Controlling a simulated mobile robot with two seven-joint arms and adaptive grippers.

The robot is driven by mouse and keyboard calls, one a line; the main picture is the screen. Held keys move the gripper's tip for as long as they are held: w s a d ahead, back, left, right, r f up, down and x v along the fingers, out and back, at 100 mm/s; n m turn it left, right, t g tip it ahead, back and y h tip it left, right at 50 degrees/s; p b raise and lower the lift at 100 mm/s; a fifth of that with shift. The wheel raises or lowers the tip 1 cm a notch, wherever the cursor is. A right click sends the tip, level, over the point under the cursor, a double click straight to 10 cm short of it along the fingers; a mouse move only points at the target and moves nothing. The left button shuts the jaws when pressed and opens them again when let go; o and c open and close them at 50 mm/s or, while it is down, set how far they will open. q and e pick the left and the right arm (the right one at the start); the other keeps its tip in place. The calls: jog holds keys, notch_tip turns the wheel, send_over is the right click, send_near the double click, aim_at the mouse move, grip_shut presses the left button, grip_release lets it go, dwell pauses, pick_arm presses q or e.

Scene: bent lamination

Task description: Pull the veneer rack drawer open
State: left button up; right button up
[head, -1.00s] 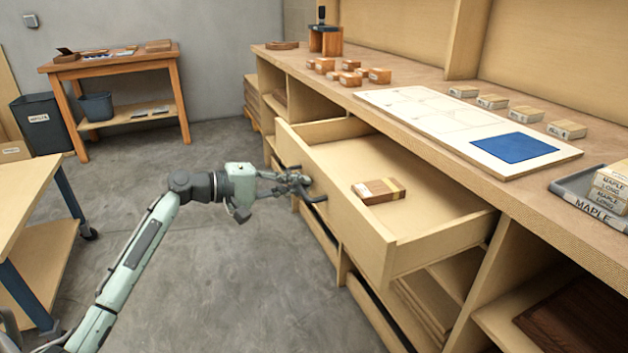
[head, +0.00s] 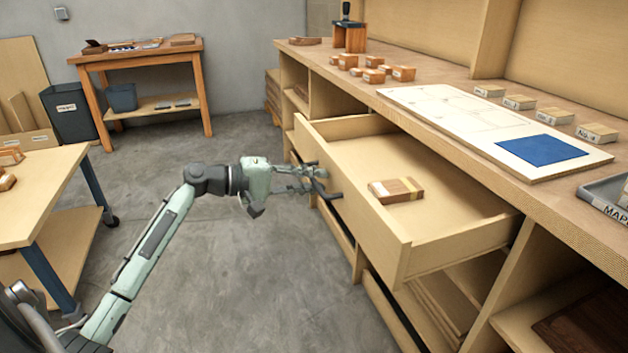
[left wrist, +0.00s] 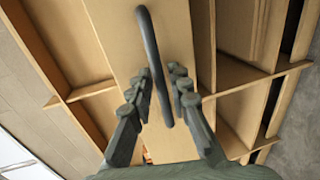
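The veneer rack drawer (head: 365,215) is pulled well out from under the long bench, with its inside exposed. Its dark bar handle (head: 326,190) is on the front panel and also shows in the left wrist view (left wrist: 153,60). My left gripper (head: 318,178) is at the handle. In the left wrist view its two fingers (left wrist: 160,88) stand apart on either side of the bar, with narrow gaps showing. A small wooden block stack (head: 396,190) lies inside the drawer. My right gripper is not in view.
The bench top (head: 440,85) holds wooden blocks, a white board with a blue square (head: 542,150) and a grey tray (head: 605,195). A table (head: 40,195) stands at left. Open grey floor (head: 240,290) lies in front of the drawer.

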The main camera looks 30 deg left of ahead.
pick_arm(q)
jog(key=v, duration=1.1)
jog(key=shift+s+a, duration=0.25)
jog(key=shift+s, duration=0.1)
jog(key=shift+f, duration=0.1)
jog(key=s+d+f+m+g+y, duration=0.1)
jog(key=s+d+f+g+y, duration=0.15)
jog(key=f, duration=0.65)
jog(key=s+d+f+m+g+y, duration=0.1)
jog(key=s+d+f+m+g, duration=0.15)
jog(key=f, duration=0.65)
jog(key=s+d+f+m+g+y, duration=0.1)
jog(key=s+d+f+y, duration=0.15)
jog(key=f, duration=0.65)
jog(key=s+d+f+m+g+y, duration=0.3)
jog(key=s+d+f+m+y, duration=0.2)
jog(key=s+f, duration=0.6)
jog(key=d+m, duration=0.2)
jog(key=d, duration=0.1)
jog(key=shift+s+f, duration=0.2)
jog(key=shift+s, duration=0.15)
